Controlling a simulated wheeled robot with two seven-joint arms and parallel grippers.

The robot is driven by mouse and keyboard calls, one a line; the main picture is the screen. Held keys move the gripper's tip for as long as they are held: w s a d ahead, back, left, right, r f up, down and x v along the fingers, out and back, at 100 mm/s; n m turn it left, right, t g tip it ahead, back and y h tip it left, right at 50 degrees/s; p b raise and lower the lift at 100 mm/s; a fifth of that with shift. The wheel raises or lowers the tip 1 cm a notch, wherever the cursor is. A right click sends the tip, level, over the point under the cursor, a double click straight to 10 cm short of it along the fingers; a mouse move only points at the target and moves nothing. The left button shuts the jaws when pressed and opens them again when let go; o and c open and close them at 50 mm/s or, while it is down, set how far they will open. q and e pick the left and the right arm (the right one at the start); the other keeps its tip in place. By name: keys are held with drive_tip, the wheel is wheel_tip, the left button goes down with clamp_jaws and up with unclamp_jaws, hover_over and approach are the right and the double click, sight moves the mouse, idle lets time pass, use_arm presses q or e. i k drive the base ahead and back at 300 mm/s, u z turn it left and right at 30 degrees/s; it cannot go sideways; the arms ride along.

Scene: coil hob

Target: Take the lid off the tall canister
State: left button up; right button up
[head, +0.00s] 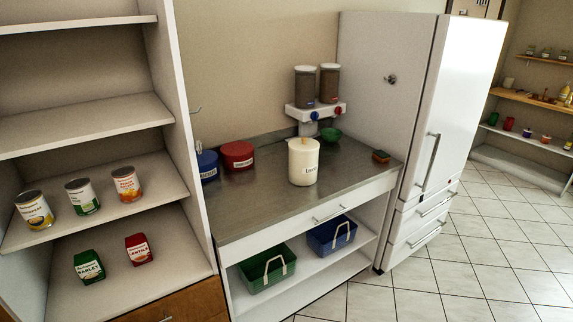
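A tall cream canister (303,164) with dark lettering stands upright on the metal worktop (262,205), right of the middle of the picture. Its cream lid (302,143) sits on top. Neither of my grippers shows in the head view.
Behind the canister are a two-jar dispenser (315,108) and a green bowl (331,134). A small brown block (381,156) lies to the right, near the white fridge (450,110). The front worktop is clear.

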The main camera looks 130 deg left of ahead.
sight(303, 145)
drive_tip(key=u, duration=3.5)
drive_tip(key=i, duration=2.35)
drive_tip(key=u, duration=0.9)
